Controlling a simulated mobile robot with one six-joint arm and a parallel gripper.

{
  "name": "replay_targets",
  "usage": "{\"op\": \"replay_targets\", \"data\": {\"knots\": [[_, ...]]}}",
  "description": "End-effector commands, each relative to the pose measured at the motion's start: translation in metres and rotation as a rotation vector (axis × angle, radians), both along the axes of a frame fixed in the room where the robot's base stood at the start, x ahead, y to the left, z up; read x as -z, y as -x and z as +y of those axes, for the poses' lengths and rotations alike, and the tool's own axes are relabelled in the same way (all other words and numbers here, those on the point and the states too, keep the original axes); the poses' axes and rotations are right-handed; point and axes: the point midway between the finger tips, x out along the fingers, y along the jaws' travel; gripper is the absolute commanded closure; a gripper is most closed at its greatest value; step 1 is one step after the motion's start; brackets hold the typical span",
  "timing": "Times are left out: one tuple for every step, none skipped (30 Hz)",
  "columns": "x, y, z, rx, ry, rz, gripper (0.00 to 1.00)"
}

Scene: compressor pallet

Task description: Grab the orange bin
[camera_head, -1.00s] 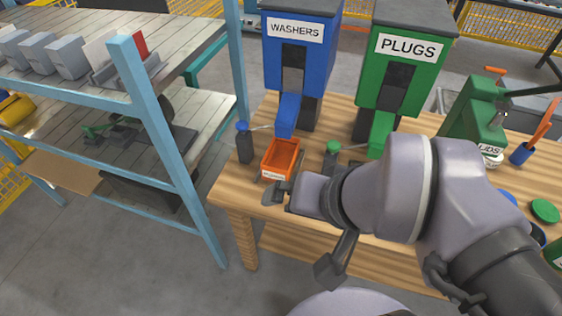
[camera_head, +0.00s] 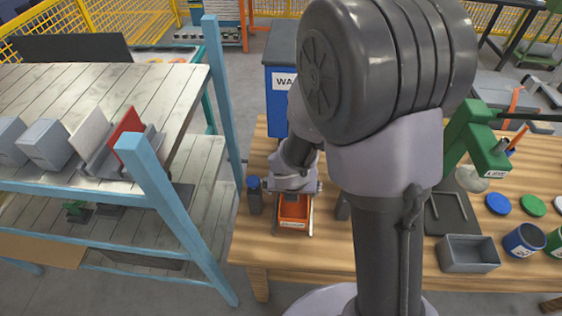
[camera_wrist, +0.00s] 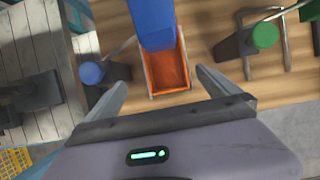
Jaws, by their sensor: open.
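The orange bin (camera_head: 293,213) sits on the wooden table near its left front corner, below the blue washers dispenser. It also shows in the wrist view (camera_wrist: 168,72), where the blue chute covers its upper part. My gripper (camera_wrist: 160,84) is open, one finger to each side of the bin's near end, and appears empty. In the head view my gripper (camera_head: 296,200) is over the bin and hides its back part. I cannot tell whether the fingers touch the bin.
A blue-capped post (camera_wrist: 92,73) stands close left of the bin and a green-capped post (camera_wrist: 262,36) to its right. The blue dispenser chute (camera_wrist: 153,22) overhangs the bin. A blue-framed shelf (camera_head: 160,185) stands left of the table. A grey tray (camera_head: 468,254) lies to the right.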

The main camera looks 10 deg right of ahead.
Motion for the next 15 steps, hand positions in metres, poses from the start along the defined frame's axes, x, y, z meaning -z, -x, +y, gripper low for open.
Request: {"op": "replay_targets", "data": {"knots": [[0.024, -0.004, -0.002, 0.001, 0.001, 0.002, 0.0], [0.034, -0.008, -0.004, 0.003, 0.001, 0.001, 0.0], [0.047, -0.012, -0.005, 0.004, 0.0, 0.0, 0.0], [0.055, -0.016, -0.007, 0.006, 0.001, 0.001, 0.0], [0.064, -0.019, -0.008, 0.006, 0.001, 0.0, 0.0], [0.074, -0.023, -0.009, 0.008, 0.0, 0.0, 0.0], [0.081, -0.026, -0.01, 0.008, 0.0, 0.0, 0.0], [0.087, -0.029, -0.011, 0.007, 0.001, -0.001, 0.0], [0.093, -0.032, -0.012, 0.009, 0.0, -0.001, 0.0], [0.097, -0.034, -0.013, 0.009, 0.0, -0.001, 0.0], [0.1, -0.036, -0.014, 0.009, 0.0, -0.001, 0.0], [0.103, -0.038, -0.014, 0.009, 0.0, -0.002, 0.0], [0.104, -0.039, -0.015, 0.009, 0.0, -0.003, 0.0], [0.105, -0.04, -0.015, 0.009, 0.0, -0.003, 0.0], [0.108, -0.041, -0.015, 0.01, 0.0, -0.003, 0.0]]}}
